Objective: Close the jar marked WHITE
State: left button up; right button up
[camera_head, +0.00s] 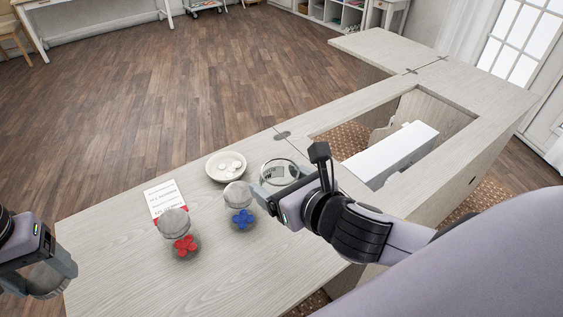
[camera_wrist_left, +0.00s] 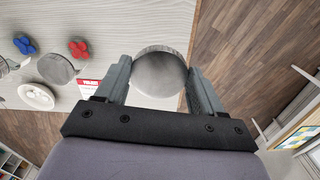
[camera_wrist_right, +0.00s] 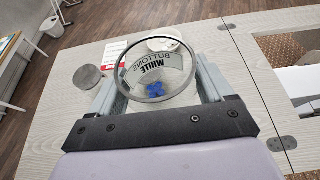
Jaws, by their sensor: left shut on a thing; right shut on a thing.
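The clear glass jar marked WHITE (camera_wrist_right: 152,68) stands with its round mouth open and uncovered. It also shows in the head view (camera_head: 279,172). My right gripper (camera_head: 268,196) is shut on this jar, with one finger on each side of it in the right wrist view. Blue shapes show through its glass; I cannot tell whether anything lies inside. My left gripper (camera_head: 50,284) is at the far left, over or past the table's left end, well away from the jar. It is shut on a round grey lid (camera_wrist_left: 160,70).
A jar with red buttons (camera_head: 184,246) and one with blue buttons (camera_head: 241,219) stand left of the WHITE jar, both topped by grey lids. A white dish of pale buttons (camera_head: 210,173) and a card (camera_head: 160,194) lie behind. The table's front left (camera_head: 130,280) is clear.

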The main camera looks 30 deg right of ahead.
jog(key=s+a+n+g+y, duration=0.1)
jog(key=a+n+g+y, duration=0.2)
jog(key=a, duration=1)
jog(key=n+y, duration=0.3)
jog(key=y, duration=0.1)
jog(key=shift+s+r+n, duration=0.3)
jog(key=shift+r, duration=0.1)
pick_arm(q)
jog(key=s+d+r, duration=0.1)
jog(key=d+r, duration=0.6)
jog(key=d, duration=0.6)
jog(key=s+d+r, duration=0.1)
jog(key=d+r, duration=0.7)
jog(key=d, duration=0.5)
jog(key=shift+s+d+m, duration=0.2)
jog(key=shift+d+m, duration=0.1)
jog(key=shift+d, duration=0.1)
jog(key=shift+f, duration=0.1)
jog(key=shift+f, duration=1.95)
jog(key=shift+s, duration=0.1)
jog(key=shift+f, duration=0.9)
